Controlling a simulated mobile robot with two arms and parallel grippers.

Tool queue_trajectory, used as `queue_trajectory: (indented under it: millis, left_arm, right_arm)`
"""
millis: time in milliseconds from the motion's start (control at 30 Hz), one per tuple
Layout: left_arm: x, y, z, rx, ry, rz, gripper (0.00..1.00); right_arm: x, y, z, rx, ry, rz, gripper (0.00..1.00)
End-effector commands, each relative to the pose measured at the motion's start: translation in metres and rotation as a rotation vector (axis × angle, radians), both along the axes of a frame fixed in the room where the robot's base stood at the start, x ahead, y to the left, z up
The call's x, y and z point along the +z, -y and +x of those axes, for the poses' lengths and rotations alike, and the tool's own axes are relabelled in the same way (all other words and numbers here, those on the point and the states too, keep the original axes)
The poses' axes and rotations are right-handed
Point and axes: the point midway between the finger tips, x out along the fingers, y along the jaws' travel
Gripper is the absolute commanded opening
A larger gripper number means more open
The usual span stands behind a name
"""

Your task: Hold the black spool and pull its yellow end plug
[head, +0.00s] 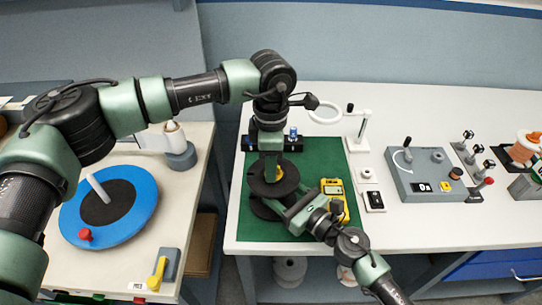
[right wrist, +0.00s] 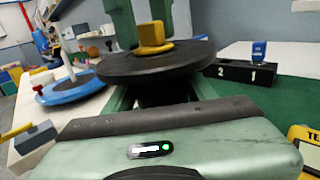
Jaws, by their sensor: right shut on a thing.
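The black spool (head: 262,189) stands upright on the green mat (head: 319,158). Its yellow end plug (right wrist: 151,38) sits on top of the upper flange (right wrist: 115,68) in the right wrist view; the plug is partly hidden in the head view (head: 279,174). My right gripper (right wrist: 163,92) is shut on the spool's hub, below the upper flange; in the head view the flange partly hides its fingertips. My left gripper (right wrist: 150,20) points down from above, its fingers open on either side of the plug. I cannot tell whether they touch it.
A yellow tester (head: 334,194) lies right of the spool. A black rack (right wrist: 236,71) numbered 2 and 1 holds a blue piece behind it. A white ring stand (head: 357,130) and grey box (head: 424,174) are further right. A blue disc (head: 135,196) is on the left table.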

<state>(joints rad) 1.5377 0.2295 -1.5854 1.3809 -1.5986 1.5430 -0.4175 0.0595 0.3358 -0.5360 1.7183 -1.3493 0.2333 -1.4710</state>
Motion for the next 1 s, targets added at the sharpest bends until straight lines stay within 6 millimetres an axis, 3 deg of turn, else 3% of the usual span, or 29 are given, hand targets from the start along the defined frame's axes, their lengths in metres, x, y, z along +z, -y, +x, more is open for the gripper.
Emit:
queue_trajectory:
  millis: [200, 333, 1000]
  left_arm:
    - [-0.0002, 0.0002, 0.0, 0.0, 0.0, 0.0, 0.36]
    - [-0.0001, 0.0001, 0.0, 0.0, 0.0, 0.0, 0.0]
    - [0.0085, 0.0002, 0.0002, 0.0, 0.0, -0.001, 0.0]
  right_arm:
    - [-0.0003, 0.0004, 0.0003, -0.001, -0.001, -0.001, 0.06]
    - [-0.0003, 0.0004, 0.0003, -0.001, -0.001, -0.001, 0.06]
    - [-0.0007, 0.0002, -0.0001, 0.0, -0.001, -0.001, 0.06]
